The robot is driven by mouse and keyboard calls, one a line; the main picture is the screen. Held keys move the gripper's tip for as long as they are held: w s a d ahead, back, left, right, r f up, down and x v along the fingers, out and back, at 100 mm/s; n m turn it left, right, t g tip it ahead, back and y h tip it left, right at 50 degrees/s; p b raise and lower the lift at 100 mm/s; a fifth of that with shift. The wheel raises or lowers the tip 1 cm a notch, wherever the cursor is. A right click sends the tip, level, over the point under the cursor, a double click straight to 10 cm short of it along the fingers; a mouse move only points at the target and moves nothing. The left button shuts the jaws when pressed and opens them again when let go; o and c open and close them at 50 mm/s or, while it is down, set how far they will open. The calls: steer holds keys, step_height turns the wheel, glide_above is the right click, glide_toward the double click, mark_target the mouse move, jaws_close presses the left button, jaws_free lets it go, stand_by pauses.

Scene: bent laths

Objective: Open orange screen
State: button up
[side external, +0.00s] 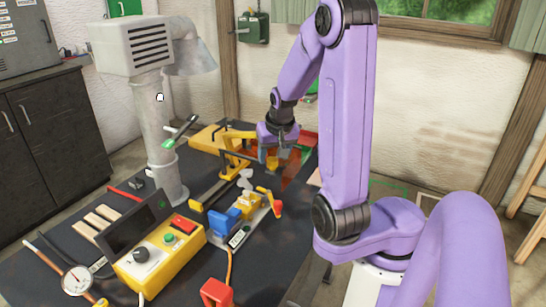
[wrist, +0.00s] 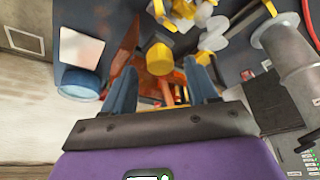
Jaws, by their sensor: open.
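The orange screen (side external: 293,167) is a see-through orange panel at the back right of the dark bench, partly hidden by my arm. In the wrist view its orange-brown surface (wrist: 122,62) shows beside and behind my fingers. A yellow knob (side external: 272,162) stands near the screen; it also shows in the wrist view (wrist: 160,59). My gripper (side external: 277,142) is open above the knob, pointing down. In the wrist view the knob appears between the two blue fingers (wrist: 164,62), with gaps on both sides. I cannot tell whether the fingertips are level with it.
A yellow control box (side external: 160,258) with buttons, a gauge (side external: 76,280) and a blue clamp (side external: 224,220) occupy the front of the bench. A grey extraction duct (side external: 158,130) rises at the left. A blue cup (wrist: 79,82) lies near the left finger in the wrist view.

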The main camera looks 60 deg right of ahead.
mark_target(280, 163)
steer(key=shift+x, duration=0.85)
jaws_close()
steer(key=shift+d, duration=2.3)
jaws_free()
steer(key=shift+r, duration=0.1)
steer(key=v, duration=1.7)
